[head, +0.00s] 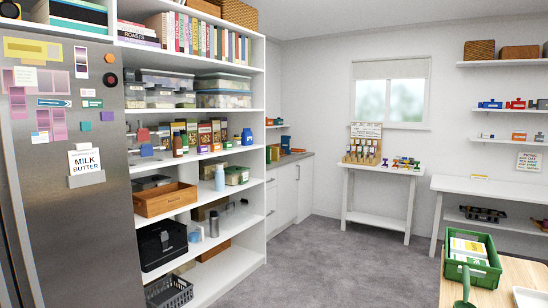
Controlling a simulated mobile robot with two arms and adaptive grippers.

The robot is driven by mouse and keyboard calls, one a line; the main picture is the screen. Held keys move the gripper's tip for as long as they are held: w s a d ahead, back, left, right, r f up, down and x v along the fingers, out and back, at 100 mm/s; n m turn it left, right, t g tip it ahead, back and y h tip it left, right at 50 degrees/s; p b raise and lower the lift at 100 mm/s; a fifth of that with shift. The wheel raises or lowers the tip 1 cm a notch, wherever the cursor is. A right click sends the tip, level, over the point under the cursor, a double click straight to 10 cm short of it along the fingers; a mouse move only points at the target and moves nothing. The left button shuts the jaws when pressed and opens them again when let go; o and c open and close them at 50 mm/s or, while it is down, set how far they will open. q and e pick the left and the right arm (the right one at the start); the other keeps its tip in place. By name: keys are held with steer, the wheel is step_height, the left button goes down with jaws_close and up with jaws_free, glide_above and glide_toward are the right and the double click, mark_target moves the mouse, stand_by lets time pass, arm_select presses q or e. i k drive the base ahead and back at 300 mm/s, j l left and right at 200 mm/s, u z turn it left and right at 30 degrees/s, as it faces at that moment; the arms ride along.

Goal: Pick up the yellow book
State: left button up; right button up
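No book stands out clearly as the yellow one. A row of upright books (205,37) fills the top of the white shelf unit, with pink, white, green and tan spines. Small packets or books (272,153) in green, blue and orange stand on the far counter. A green crate (487,277) at the lower right holds flat white items with yellow and green parts (468,250); I cannot tell whether they are books. Neither of my grippers is in view.
The white shelf unit (259,123) holds bins, boxes and jars. A steel fridge (95,240) with notes stands at left. The crate rests on a wooden table (517,272). A small white table (377,169) stands at the back. Grey floor (330,265) between is clear.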

mark_target(275, 151)
steer(key=i+j, duration=0.2)
steer(key=i+j+z, duration=0.2)
steer(key=i, duration=0.35)
steer(key=i+j+z, duration=0.25)
steer(key=i, duration=0.3)
steer(key=i+j+z, duration=0.2)
steer(key=i+j, duration=0.25)
steer(key=i+l+z, duration=0.1)
steer(key=i+z, duration=0.15)
steer(key=i, duration=1.65)
steer(key=i+u, duration=0.3)
steer(key=i, duration=0.65)
steer(key=i+l+u, duration=0.1)
steer(key=i+u, duration=0.2)
steer(key=i, duration=0.7)
steer(key=i+u, duration=0.2)
steer(key=i, duration=0.25)
steer(key=i+l+u, duration=0.25)
steer(key=i, duration=0.25)
steer(key=i+l+u, duration=0.2)
steer(key=i, duration=0.25)
steer(key=i+l+u, duration=0.2)
steer(key=i+l, duration=0.1)
steer(key=i, duration=0.1)
